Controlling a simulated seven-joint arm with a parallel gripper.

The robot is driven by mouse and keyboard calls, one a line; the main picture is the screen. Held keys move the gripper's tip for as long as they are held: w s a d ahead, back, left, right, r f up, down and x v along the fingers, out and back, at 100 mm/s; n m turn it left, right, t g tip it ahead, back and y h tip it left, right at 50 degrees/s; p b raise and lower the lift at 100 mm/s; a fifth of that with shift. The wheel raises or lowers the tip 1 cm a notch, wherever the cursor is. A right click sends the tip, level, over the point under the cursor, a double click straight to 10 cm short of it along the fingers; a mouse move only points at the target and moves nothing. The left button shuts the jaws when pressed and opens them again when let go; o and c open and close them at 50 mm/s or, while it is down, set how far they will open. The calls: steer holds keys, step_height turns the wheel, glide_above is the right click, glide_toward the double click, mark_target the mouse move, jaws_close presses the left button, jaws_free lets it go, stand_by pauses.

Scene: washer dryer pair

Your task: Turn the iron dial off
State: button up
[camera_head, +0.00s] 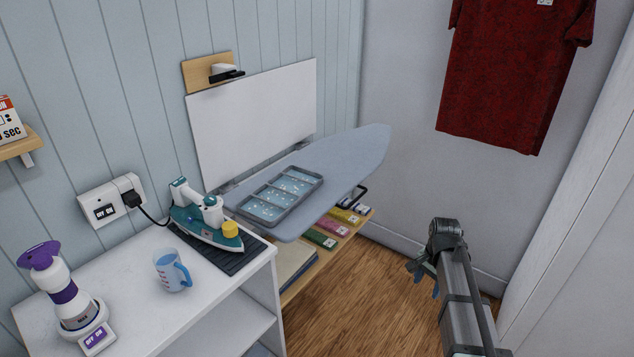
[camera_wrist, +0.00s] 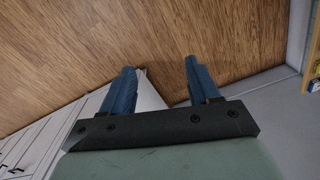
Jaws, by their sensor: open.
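A teal and white iron (camera_head: 204,218) rests on a dark ribbed mat (camera_head: 240,262) on the white counter at the left. A yellow dial (camera_head: 230,229) sits at the iron's right end; its setting is too small to read. The iron's black cord runs to a wall socket (camera_head: 112,201). My gripper (camera_head: 422,278) is at the lower right, over the wooden floor, well to the right of the iron and apart from it. In the wrist view its two blue fingers (camera_wrist: 158,82) are spread with only floor between them, so it is open and empty.
A blue measuring cup (camera_head: 172,270) and a purple and white steamer (camera_head: 66,292) stand on the counter (camera_head: 135,299) beside the iron. An ironing board (camera_head: 352,158) with a divided tray (camera_head: 282,196) reaches out behind the iron. The floor (camera_head: 350,300) between counter and gripper is clear.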

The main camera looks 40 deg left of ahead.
steer(key=s+a+r+m, duration=0.1)
steer(key=a+r, duration=0.4)
steer(key=a, duration=0.4)
steer(key=s+a+r+m, duration=0.1)
steer(key=a+r, duration=0.4)
steer(key=a, duration=0.4)
step_height(320, 180, up, 31)
steer(key=m, duration=0.4)
glide_above(210, 197)
step_height(210, 197, down, 14)
steer(key=c, duration=1)
